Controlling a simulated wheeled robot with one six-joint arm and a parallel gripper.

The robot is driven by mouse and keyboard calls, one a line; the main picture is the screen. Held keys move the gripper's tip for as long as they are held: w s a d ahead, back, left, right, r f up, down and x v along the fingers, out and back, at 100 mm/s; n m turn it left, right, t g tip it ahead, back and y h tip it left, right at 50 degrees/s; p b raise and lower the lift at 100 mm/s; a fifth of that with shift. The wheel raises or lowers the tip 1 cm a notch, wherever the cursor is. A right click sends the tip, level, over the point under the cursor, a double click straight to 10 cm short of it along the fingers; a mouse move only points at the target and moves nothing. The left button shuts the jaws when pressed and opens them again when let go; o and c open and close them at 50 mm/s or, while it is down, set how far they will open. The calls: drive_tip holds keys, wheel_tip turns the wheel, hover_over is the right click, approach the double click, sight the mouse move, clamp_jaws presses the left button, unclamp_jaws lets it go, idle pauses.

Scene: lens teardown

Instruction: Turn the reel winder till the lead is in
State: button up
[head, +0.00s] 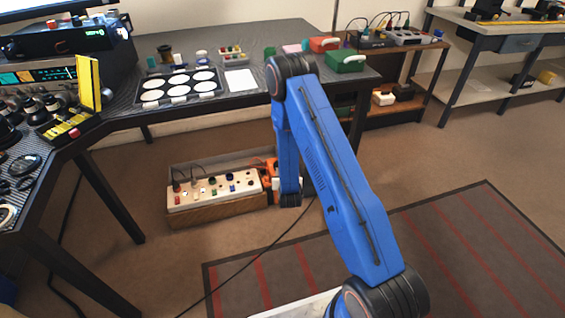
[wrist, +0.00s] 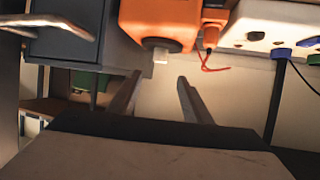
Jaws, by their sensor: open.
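The reel winder appears to be the orange unit (head: 268,167) at the right end of a white panel on the floor, partly hidden by my arm in the head view. In the wrist view the orange housing (wrist: 158,22) fills the top middle, with a small pale block under it. A short red lead (wrist: 208,66) hangs out beside an orange stub. My gripper (wrist: 158,88) is open, its two dark fingers apart with nothing seen between them, just short of the pale block. In the head view the gripper is largely hidden behind my blue arm.
The white panel (head: 222,191) with several knobs and plugs sits in a low cardboard box (head: 205,217) under the table (head: 235,106). A dark grey block (wrist: 80,45) is close on the left in the wrist view. A black cable crosses the floor. Open carpet lies in front.

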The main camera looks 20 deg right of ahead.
drive_tip(key=x, duration=1.4)
drive_tip(key=shift+r, duration=0.1)
drive_tip(key=shift+c, duration=0.4)
drive_tip(key=c, duration=1)
